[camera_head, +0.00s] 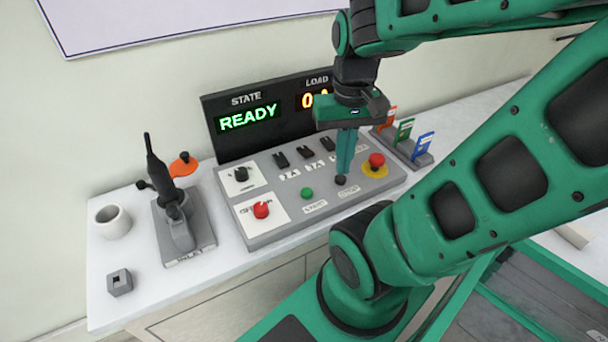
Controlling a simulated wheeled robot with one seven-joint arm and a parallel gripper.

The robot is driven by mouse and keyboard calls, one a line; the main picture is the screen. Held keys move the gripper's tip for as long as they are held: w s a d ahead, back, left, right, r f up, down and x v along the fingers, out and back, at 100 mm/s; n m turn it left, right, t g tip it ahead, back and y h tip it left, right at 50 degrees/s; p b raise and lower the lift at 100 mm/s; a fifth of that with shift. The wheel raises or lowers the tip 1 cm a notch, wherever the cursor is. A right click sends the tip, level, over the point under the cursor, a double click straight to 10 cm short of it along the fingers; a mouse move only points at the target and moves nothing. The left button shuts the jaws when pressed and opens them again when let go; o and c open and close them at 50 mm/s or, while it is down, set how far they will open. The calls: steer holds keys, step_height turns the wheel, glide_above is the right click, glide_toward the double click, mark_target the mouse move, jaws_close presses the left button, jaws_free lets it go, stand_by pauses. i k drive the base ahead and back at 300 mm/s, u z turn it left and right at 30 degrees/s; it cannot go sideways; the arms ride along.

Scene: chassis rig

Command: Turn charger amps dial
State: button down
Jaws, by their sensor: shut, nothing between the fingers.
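The grey control panel (278,220) sits on the white bench. It has two dials on white plates at its left: a black dial (241,174) at the back and a red dial (261,210) at the front. Their small labels are too blurred to read, so I cannot tell which one is the amps dial. My gripper (346,172) is shut and empty, pointing down over the right half of the panel. Its fingertips are just above or at a black button (340,180) by the STOP label, well right of both dials; contact cannot be told.
A display (248,119) behind reads READY; my gripper partly hides its LOAD number. Black switches (281,160), a green button (306,194) and a red emergency knob (376,160) are on the panel.

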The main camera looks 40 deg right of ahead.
mark_target(241, 173)
steer(key=k, duration=1.3)
steer(key=u, duration=0.65)
steer(key=i, duration=1.3)
steer(key=z, duration=0.05)
